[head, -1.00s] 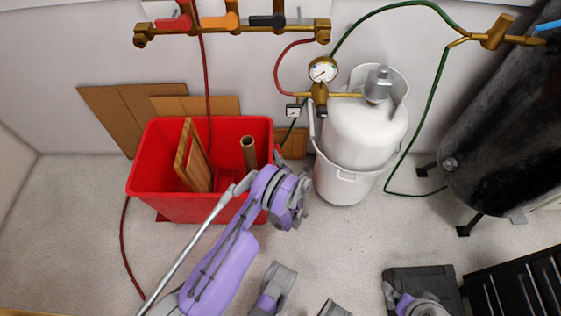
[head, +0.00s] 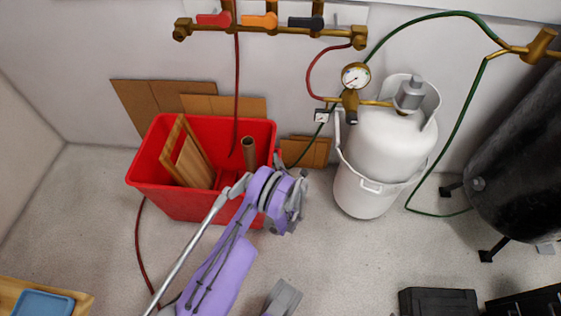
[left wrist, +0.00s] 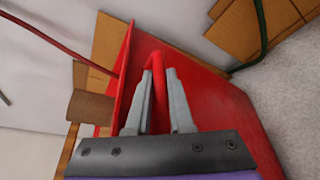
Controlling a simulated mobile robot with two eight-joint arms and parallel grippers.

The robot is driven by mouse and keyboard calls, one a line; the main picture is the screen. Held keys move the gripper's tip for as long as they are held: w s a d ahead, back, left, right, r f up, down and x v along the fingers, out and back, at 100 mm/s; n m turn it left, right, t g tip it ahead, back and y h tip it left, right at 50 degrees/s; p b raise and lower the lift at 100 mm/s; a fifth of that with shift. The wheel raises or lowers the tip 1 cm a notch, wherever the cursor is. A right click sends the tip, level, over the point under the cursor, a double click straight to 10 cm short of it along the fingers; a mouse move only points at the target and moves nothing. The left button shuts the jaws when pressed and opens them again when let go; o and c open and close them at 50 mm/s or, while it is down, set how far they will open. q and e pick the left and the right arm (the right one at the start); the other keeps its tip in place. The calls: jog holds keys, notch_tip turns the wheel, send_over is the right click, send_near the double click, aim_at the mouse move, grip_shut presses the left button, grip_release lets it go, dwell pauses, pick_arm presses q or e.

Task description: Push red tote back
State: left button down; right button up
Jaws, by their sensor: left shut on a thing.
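The red tote (head: 172,203) stands on the floor by the back wall in the head view, with a wooden frame (head: 198,165) and an upright brown tube (head: 249,150) inside. My left gripper (head: 279,160) is at the tote's right side, its fingers partly hidden by the wrist. In the left wrist view my left gripper (left wrist: 158,75) is shut on a red part of the tote (left wrist: 215,105) at its rim, one grey finger on each side. The right gripper is not in view.
Cardboard sheets (head: 135,100) lean on the wall behind the tote. A white cylinder in a white bucket (head: 365,195) stands to its right, with a gauge and hoses. A red hose (head: 139,240) runs down at the tote's left. Floor left of the tote is clear.

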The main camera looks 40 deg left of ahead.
pick_arm(q)
jog(key=shift+s+a, duration=0.15)
jog(key=shift+a, duration=0.2)
jog(key=c, duration=0.8)
grip_release()
jog(key=shift+s+d, duration=0.1)
jog(key=shift+d, duration=0.05)
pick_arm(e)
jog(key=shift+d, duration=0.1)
